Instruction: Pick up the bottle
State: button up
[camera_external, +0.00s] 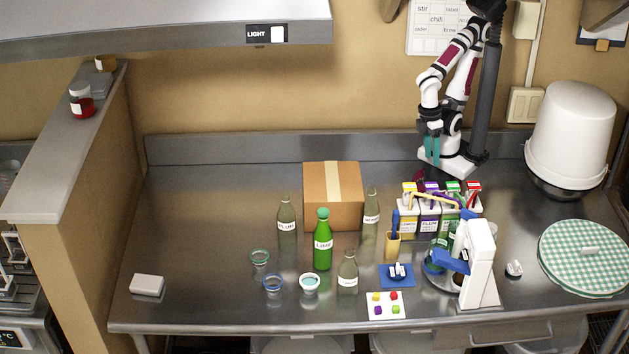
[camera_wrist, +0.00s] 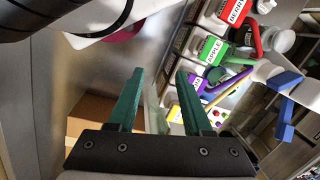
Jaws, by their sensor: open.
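Several bottles stand upright on the steel counter. A green bottle labelled LIME (camera_external: 323,243) is near the middle, with a clear bottle labelled PLUM (camera_external: 287,224) to its left. Another clear bottle (camera_external: 371,216) stands by the box, and a shorter clear bottle (camera_external: 348,274) is nearer the front; their labels are too small to read. My gripper (camera_external: 431,150) hangs at the back right, above the counter and well away from these bottles. In the wrist view its green fingers (camera_wrist: 160,100) are apart with nothing between them.
A cardboard box (camera_external: 319,200) sits behind the bottles. Several labelled cartons (camera_external: 429,221) and a white-and-blue device (camera_external: 476,262) stand at right. Small bowls (camera_external: 272,283) lie in front. A white bucket (camera_external: 571,137) is far right. The counter's left part is mostly clear.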

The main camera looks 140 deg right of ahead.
jog(key=shift+o, duration=0.3)
jog(key=o, duration=0.7)
jog(key=shift+o, duration=0.2)
notch_tip(320, 180, up, 7)
jog(key=m+h, duration=0.2)
jog(key=m, duration=1.2)
send_over(371, 199)
jog(key=s+d, duration=0.1)
jog(key=shift+s+f, duration=0.2)
jog(key=shift+m, duration=0.3)
jog(key=f, duration=1.5)
jog(key=shift+w+f, duration=0.1)
jog(key=shift+w, duration=0.1)
jog(key=shift+c, duration=0.3)
